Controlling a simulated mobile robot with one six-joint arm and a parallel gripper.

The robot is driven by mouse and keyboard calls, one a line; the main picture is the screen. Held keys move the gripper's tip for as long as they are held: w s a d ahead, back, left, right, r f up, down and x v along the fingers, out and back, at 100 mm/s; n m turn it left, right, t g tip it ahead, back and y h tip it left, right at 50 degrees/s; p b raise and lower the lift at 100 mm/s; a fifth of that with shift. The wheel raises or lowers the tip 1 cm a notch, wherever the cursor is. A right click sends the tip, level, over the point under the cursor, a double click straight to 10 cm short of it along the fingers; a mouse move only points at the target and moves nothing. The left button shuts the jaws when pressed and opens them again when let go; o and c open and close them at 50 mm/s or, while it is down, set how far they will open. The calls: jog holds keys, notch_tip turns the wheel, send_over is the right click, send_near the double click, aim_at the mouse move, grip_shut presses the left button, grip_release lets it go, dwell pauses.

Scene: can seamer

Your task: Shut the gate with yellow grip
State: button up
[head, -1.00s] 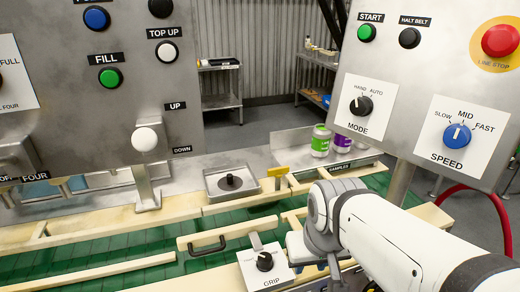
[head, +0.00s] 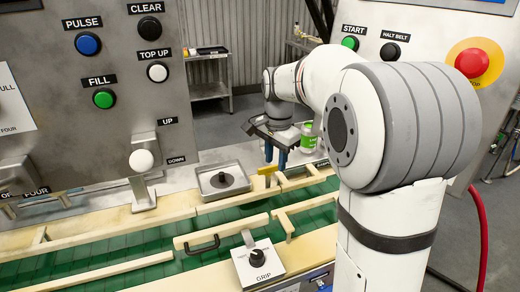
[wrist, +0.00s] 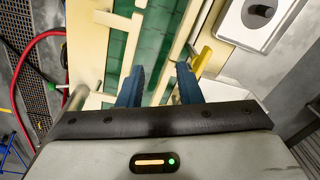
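The yellow grip (head: 268,169) stands at the belt's far side rail, right of the square metal tray with a dark knob. In the wrist view the yellow grip (wrist: 203,61) is beside a narrow cream bar (wrist: 209,26), which seems to be its gate; how far that gate stands open I cannot tell. My gripper (head: 275,161) has two blue fingers pointing down near the yellow grip. In the wrist view my gripper (wrist: 160,70) is open, with nothing between the fingers. The yellow grip is just right of the right finger, outside the gap; whether they touch is unclear.
The green belt (head: 120,246) runs between cream rails. A bar with a black handle (head: 203,245) and a GRIP knob box (head: 257,262) are nearer. A green-labelled can (head: 307,137) stands behind my gripper. Button panels rise left and right. A red hose (wrist: 38,48) lies left.

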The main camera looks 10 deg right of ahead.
aim_at(268, 167)
jog(key=w+m, duration=0.1)
jog(key=w, duration=0.2)
jog(key=w+m+p, duration=0.1)
jog(key=w+m, duration=0.1)
jog(key=w, duration=0.1)
jog(key=w+f+m, duration=0.1)
jog(key=w, duration=0.1)
jog(key=shift+w+g+p, duration=0.4)
jog(key=shift+w+f+m, duration=0.1)
jog(key=shift+f+m, duration=0.1)
jog(key=shift+m, duration=0.1)
notch_tip(268, 167, down, 8)
jog(key=shift+r+p, duration=0.25)
jog(key=shift+p, duration=0.5)
jog(key=shift+c, duration=0.4)
grip_shut()
